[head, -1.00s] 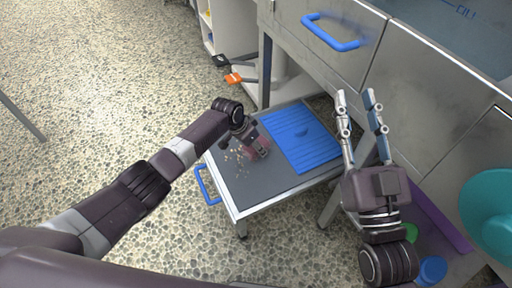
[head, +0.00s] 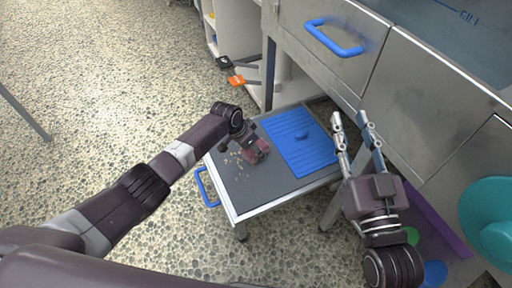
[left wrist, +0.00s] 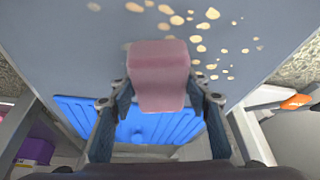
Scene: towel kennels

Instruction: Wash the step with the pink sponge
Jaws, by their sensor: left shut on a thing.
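The step (head: 270,190) is a low grey platform with a pale rim, in the middle of the head view. Pale spots (head: 230,164) lie on its left part, and they also show in the left wrist view (left wrist: 200,26). My left gripper (head: 250,143) is over the step, shut on the pink sponge (left wrist: 158,75). The sponge is just beside the spots, low over the grey surface; I cannot tell whether it touches. My right gripper (head: 350,122) is open and empty, in front of the metal cabinet, to the right of the step.
A ribbed blue mat (head: 298,140) covers the step's right part. A blue handle (head: 207,187) is on the step's left side. A metal cabinet (head: 400,75) with a blue handle (head: 335,38) stands behind. An orange-tipped item (head: 237,81) is beyond the step.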

